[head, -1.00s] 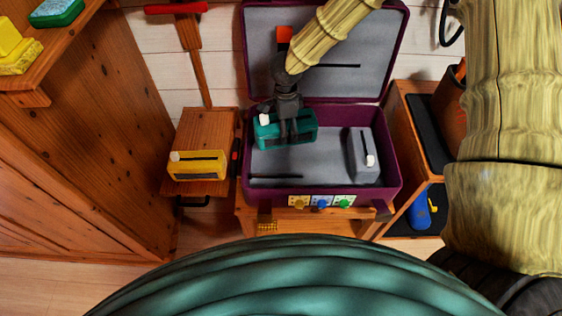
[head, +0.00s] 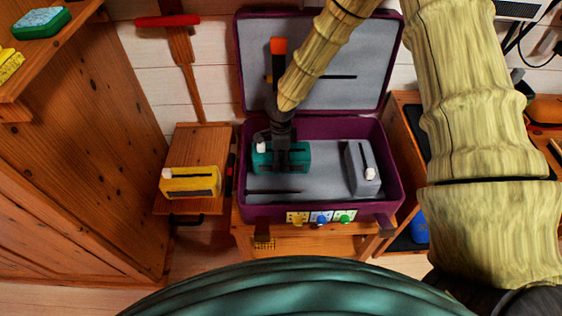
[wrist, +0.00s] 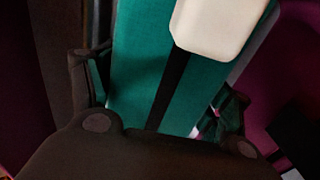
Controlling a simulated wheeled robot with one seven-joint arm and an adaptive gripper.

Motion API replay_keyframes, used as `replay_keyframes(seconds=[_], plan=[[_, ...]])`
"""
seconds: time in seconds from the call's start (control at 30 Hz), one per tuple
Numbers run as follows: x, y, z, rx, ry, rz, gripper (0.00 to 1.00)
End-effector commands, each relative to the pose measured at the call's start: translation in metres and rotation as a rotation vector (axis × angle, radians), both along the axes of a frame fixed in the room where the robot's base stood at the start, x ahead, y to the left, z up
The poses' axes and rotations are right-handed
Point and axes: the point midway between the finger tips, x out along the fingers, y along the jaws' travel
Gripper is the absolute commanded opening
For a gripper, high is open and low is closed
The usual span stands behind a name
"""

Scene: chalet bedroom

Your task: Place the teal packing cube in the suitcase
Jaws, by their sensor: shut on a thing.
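The teal packing cube (head: 298,158) is a box with a dark strip and a white tag. In the head view it is inside the left part of the open purple suitcase (head: 327,210). My gripper (head: 281,167) is shut on the cube from above. In the wrist view the cube (wrist: 150,65) fills the middle between my fingers, with its white tag at the top. Whether the cube's underside touches the suitcase floor is hidden.
A grey packing cube (head: 362,172) stands in the suitcase's right side, with bare grey floor between. The suitcase lid (head: 350,50) stands open behind. A yellow packing cube (head: 190,183) lies on a small wooden stand at left.

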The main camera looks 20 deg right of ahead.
Motion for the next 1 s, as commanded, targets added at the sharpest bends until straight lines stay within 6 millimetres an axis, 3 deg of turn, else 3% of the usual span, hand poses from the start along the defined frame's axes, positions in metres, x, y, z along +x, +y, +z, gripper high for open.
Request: replay_keyframes(seconds=[0.2, 0.63, 0.67, 0.77, 1.0], plan=[[0.0, 0.0, -0.026, -0.002, 0.001, 0.001, 0.49], [-0.001, 0.0, -0.032, -0.001, 0.001, 0.0, 0.49], [-0.001, 0.0, -0.032, -0.001, 0.001, 0.0, 0.8], [-0.001, 0.0, -0.031, -0.001, 0.001, 0.0, 0.98], [-0.001, 0.0, -0.031, -0.001, 0.001, 0.0, 1.0]])
